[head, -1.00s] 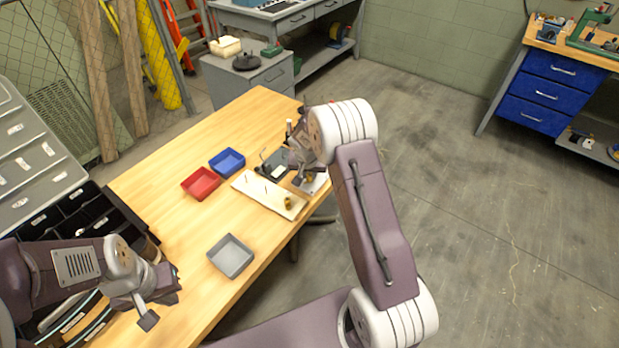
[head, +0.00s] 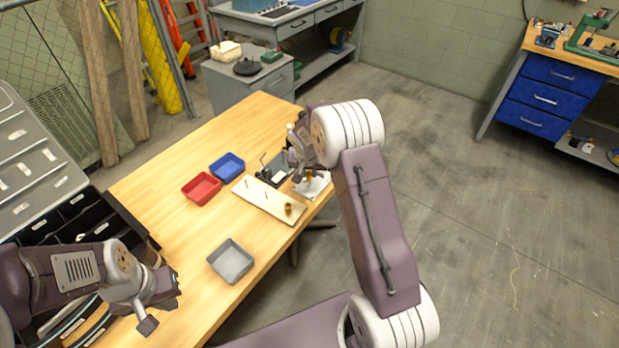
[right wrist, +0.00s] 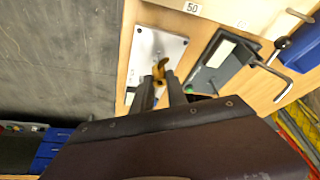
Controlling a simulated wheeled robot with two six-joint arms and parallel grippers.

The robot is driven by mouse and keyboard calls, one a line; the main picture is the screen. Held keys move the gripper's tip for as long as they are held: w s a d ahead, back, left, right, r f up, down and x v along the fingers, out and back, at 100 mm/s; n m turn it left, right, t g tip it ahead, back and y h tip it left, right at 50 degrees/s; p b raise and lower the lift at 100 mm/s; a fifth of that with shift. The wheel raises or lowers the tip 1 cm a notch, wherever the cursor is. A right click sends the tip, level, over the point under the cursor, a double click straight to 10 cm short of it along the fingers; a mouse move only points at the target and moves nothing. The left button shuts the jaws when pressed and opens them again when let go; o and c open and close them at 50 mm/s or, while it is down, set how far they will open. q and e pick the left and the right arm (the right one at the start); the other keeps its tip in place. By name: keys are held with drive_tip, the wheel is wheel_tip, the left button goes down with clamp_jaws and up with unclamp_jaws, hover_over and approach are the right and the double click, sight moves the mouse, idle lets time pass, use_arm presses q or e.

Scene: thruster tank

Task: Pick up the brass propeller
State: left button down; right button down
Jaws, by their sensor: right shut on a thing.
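The brass propeller (right wrist: 160,70) is between the fingertips of my right gripper (right wrist: 160,86) in the right wrist view, over a white plate (right wrist: 150,45). My right gripper is shut on it. In the head view, my right gripper (head: 303,177) is at the table's far right edge, partly hidden by my arm, with a small bit of brass (head: 309,175) showing at its tips above the white plate (head: 314,188). I cannot tell how far the propeller is above the plate. My left gripper (head: 160,305) is open and empty over the near left of the table.
A cream board (head: 262,198) with thin pegs and another brass piece (head: 288,208) lies beside the plate. Red (head: 201,187), blue (head: 227,166) and grey (head: 230,262) trays stand on the table. A dark fixture (right wrist: 222,60) sits close right of the plate in the wrist view.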

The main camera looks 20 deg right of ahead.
drive_tip(key=s+d+r, duration=0.6)
drive_tip(key=d+r, duration=0.1)
drive_tip(key=d, duration=0.2)
drive_tip(key=shift+s+d+r+p, duration=0.25)
drive_tip(key=shift+d+r+p, duration=0.15)
drive_tip(key=shift+p, duration=0.05)
